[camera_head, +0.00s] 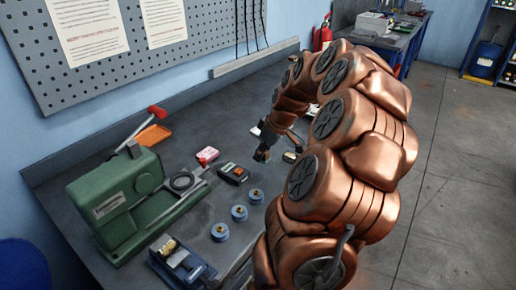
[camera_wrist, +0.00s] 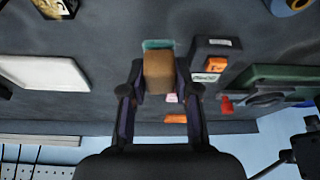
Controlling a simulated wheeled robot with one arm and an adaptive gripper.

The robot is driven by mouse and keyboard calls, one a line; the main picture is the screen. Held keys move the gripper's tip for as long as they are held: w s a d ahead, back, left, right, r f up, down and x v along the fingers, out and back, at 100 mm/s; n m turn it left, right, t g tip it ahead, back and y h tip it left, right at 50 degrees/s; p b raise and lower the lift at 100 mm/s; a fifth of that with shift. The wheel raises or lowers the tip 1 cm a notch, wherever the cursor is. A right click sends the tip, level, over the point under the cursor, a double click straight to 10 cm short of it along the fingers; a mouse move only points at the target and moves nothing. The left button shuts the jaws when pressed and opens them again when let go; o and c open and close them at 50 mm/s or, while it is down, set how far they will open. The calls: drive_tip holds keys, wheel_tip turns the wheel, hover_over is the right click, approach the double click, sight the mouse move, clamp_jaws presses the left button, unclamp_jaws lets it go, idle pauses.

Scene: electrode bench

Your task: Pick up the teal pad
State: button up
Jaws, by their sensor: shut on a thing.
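In the wrist view the teal pad (camera_wrist: 158,45) shows as a short teal strip at the far end of a tan-brown block (camera_wrist: 158,70). The block looks like the pad's grip, but I cannot see the join. My gripper (camera_wrist: 159,76) has one dark finger on each side of the block and is shut on it. In the head view my gripper (camera_head: 263,152) points down over the bench, right of the black meter. The pad is not clearly visible there. I cannot tell its clearance from the bench.
A green press (camera_head: 112,200) stands at the left of the bench (camera_head: 205,120). The black meter (camera_head: 234,173), a pink-and-white box (camera_head: 207,155), several blue discs (camera_head: 239,213) and a blue tray (camera_head: 172,270) lie nearby. An orange tray (camera_head: 150,137) lies farther back. The back strip of bench is fairly clear.

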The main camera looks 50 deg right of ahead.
drive_tip(key=shift+s+a+r+b, duration=0.15)
drive_tip(key=shift+s+a+b, duration=0.15)
drive_tip(key=shift+s+a, duration=0.7)
drive_tip(key=shift+s+a+r+b, duration=0.1)
drive_tip(key=shift+s+a+b, duration=0.3)
drive_tip(key=shift+s, duration=1.1)
drive_tip(key=shift+s+a+r+b, duration=0.2)
drive_tip(key=shift+s+a, duration=0.55)
drive_tip(key=shift+s, duration=0.5)
drive_tip(key=o, duration=0.5)
drive_tip(key=c, duration=0.5)
drive_tip(key=shift+d, duration=0.1)
